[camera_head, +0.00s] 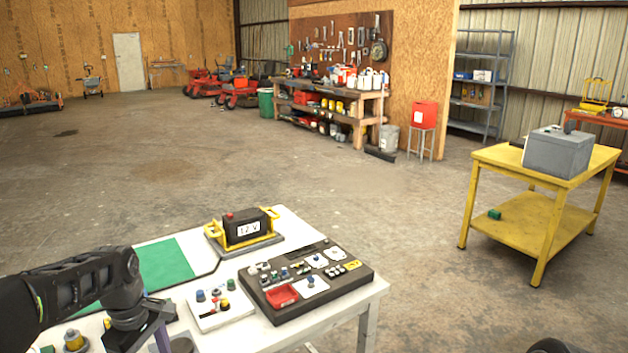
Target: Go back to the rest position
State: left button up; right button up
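My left arm comes in from the left over the white table (352,302). My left gripper (146,338) points down above the table's near left part, and its fingertips are partly cut off by the bottom edge. I cannot tell whether it is open or shut, or whether it holds anything. A dark rounded piece at the bottom edge, right of the table, may be part of my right arm. My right gripper is not in view.
The white table carries a black 12 V battery (246,229) with yellow handles, a dark control panel (308,283), a small white button plate (221,309) and a green mat (166,263). A yellow cart (500,166) with a grey box (557,152) stands right. Floor between is clear.

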pick_arm(q)
jog(key=s+d+f+m+h, duration=0.15)
jog(key=d+f+m, duration=0.25)
jog(key=d+f, duration=0.55)
jog(key=s+d+f+m+h, duration=0.15)
jog(key=d+f+m, duration=0.4)
jog(key=f, duration=0.75)
jog(key=s+d+f+m, duration=0.2)
jog(key=s+d+f, duration=0.3)
jog(key=s, duration=0.4)
jog(key=s+d+f+m+h, duration=0.1)
jog(key=s+d+f+m, duration=0.1)
jog(key=s+d+f, duration=0.3)
jog(key=s+d, duration=0.3)
jog(key=s, duration=0.1)
jog(key=shift+d, duration=0.2)
